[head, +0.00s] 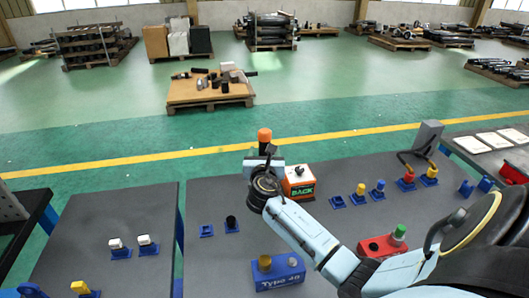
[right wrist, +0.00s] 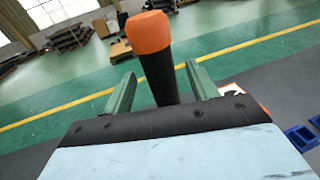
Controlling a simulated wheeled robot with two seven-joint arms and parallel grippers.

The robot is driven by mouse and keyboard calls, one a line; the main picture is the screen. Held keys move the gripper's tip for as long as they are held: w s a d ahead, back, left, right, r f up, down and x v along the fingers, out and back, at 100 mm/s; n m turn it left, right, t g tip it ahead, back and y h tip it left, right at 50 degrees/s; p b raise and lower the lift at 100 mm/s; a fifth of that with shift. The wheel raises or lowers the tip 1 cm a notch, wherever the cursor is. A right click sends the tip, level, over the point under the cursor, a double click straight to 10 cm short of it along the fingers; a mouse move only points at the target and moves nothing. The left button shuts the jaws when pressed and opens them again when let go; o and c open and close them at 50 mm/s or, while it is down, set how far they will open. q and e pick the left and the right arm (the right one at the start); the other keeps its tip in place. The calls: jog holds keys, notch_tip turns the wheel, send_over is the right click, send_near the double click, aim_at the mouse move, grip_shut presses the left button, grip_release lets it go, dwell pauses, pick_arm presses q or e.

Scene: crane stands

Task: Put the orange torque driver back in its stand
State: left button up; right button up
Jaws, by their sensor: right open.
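The orange torque driver (head: 264,135), with an orange cap and a black shaft, stands roughly upright just beyond my right gripper (head: 264,158). In the right wrist view the driver (right wrist: 149,33) rises between the two green fingers of the right gripper (right wrist: 160,75). The fingers are open, with gaps beside the shaft. The driver's lower end is hidden behind the gripper body. An orange and white block marked BACK (head: 301,190) stands right beside the gripper; I cannot tell whether the driver sits in it. My left gripper is not in view.
A blue block marked Type 40 (head: 280,283) and a red block with a green knob (head: 383,246) stand nearer on the dark table (head: 225,265). Small blue holders (head: 206,231) are spread across it. A grey stand with a cable (head: 427,138) is at the right.

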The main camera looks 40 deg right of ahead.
jog(key=shift+p+v, duration=0.6)
jog(key=shift+v, duration=0.2)
jog(key=p+v, duration=0.1)
jog(key=v, duration=0.2)
jog(key=shift+s+a+r+p, duration=0.1)
jog(key=shift+a+p, duration=0.05)
jog(key=shift+p, duration=0.2)
jog(key=v, duration=1.3)
jog(key=shift+s+a, duration=0.1)
jog(key=shift+s, duration=0.1)
